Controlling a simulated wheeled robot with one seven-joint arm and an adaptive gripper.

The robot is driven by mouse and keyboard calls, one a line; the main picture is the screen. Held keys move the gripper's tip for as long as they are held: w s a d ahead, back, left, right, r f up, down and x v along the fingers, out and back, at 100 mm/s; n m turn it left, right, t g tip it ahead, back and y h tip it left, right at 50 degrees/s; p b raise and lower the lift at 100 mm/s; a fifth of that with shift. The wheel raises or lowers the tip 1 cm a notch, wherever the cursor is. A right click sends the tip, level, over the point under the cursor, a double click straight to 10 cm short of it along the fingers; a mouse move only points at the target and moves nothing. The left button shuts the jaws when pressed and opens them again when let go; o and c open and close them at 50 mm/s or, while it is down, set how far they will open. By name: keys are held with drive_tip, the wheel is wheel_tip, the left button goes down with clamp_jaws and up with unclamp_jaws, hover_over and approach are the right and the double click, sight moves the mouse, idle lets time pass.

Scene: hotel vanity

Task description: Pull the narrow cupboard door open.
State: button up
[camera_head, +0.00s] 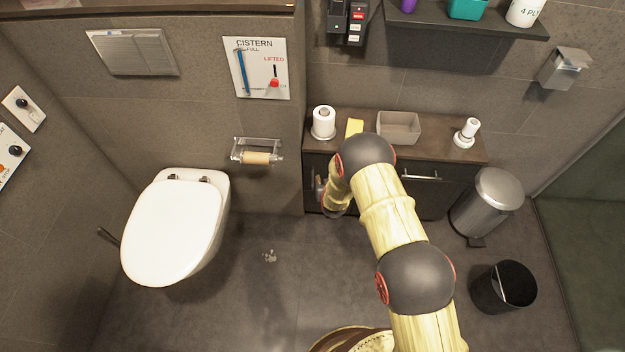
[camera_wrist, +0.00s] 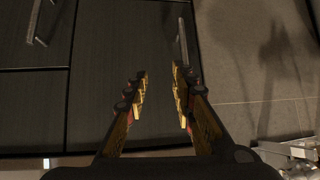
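The narrow cupboard door (camera_wrist: 105,95) is a dark, wood-grained panel that fills the middle of the wrist view and looks shut. Its upright metal bar handle (camera_wrist: 182,42) is near the panel's right edge. My gripper (camera_wrist: 160,73) is open, with a gap between its yellow and black fingers and nothing held. The right fingertip is close to the lower end of the handle in the picture; I cannot tell whether they touch. The handle is not clearly between the fingers. In the head view the arm hides much of the vanity (camera_head: 455,180) front.
Another front with a bar handle (camera_wrist: 38,22) is at the left of the wrist view. A toilet (camera_head: 175,225) and paper holder (camera_head: 257,155) are left of the vanity. A pedal bin (camera_head: 488,200) and black basket (camera_head: 503,288) are right. The floor between is mostly clear.

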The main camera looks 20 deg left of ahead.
drive_tip(key=s+a+f+t+y, duration=0.15)
drive_tip(key=s+f, duration=0.35)
drive_tip(key=f, duration=0.7)
wheel_tip(320, 180, up, 7)
drive_tip(key=w+a+t+y+b, duration=0.1)
drive_tip(key=w+a+t+y, duration=0.1)
drive_tip(key=t, duration=0.4)
drive_tip(key=shift+n, duration=0.3)
drive_tip(key=shift+b+x, duration=1.4)
drive_tip(key=shift+x, duration=2)
drive_tip(key=shift+d+f, duration=0.1)
drive_tip(key=shift+c, duration=0.4)
clamp_jaws()
